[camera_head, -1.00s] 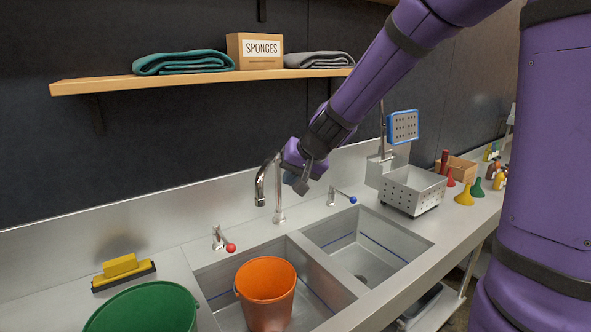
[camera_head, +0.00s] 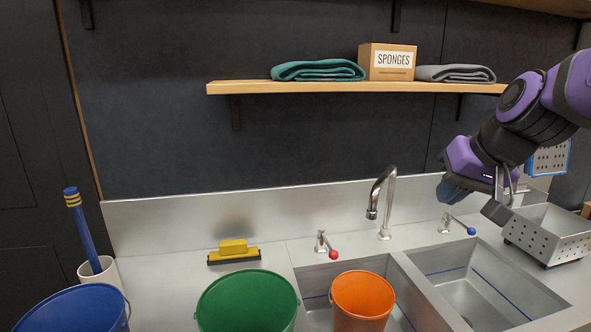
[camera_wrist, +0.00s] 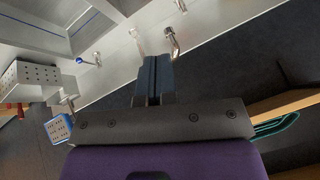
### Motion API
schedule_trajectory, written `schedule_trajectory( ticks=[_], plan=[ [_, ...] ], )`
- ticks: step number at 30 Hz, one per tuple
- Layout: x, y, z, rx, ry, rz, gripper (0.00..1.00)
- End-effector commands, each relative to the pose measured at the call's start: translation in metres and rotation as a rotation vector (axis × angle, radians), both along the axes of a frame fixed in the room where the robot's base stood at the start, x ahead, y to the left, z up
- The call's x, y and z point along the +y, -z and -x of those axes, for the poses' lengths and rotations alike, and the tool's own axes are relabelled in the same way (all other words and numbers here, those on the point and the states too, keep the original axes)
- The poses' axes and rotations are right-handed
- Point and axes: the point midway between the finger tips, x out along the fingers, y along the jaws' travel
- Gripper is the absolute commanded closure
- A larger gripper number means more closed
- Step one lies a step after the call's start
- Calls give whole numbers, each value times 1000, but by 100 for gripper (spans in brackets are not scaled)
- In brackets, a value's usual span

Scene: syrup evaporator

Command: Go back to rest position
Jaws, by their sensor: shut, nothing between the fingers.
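My gripper (camera_head: 473,200) is above the back of the counter, right of the curved faucet (camera_head: 382,200), and holds nothing. In the wrist view its two dark fingers (camera_wrist: 154,75) are together. My purple arm reaches in from the right edge and hides part of a blue-framed perforated panel (camera_head: 548,158) behind it. The red-knobbed lever (camera_head: 326,247) stands left of the faucet and the blue-knobbed lever (camera_head: 457,225) stands just below my gripper.
An orange bucket (camera_head: 363,300) stands in the left sink basin; the right basin (camera_head: 480,285) is empty. Green (camera_head: 247,305) and blue (camera_head: 70,312) buckets stand at left. A perforated metal basket (camera_head: 548,235) is at right. A shelf (camera_head: 330,88) runs along the wall above.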

Motion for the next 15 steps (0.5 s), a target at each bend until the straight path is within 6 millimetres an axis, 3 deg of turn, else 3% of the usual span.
schedule_trajectory(
  ticks=[3, 9, 15],
  plan=[
    [-6, -10, 42, 5, -31, 65, 100],
    [-23, -14, 105, 26, -52, 178, 100],
    [-39, -12, 143, 41, -46, 253, 100]
  ],
)
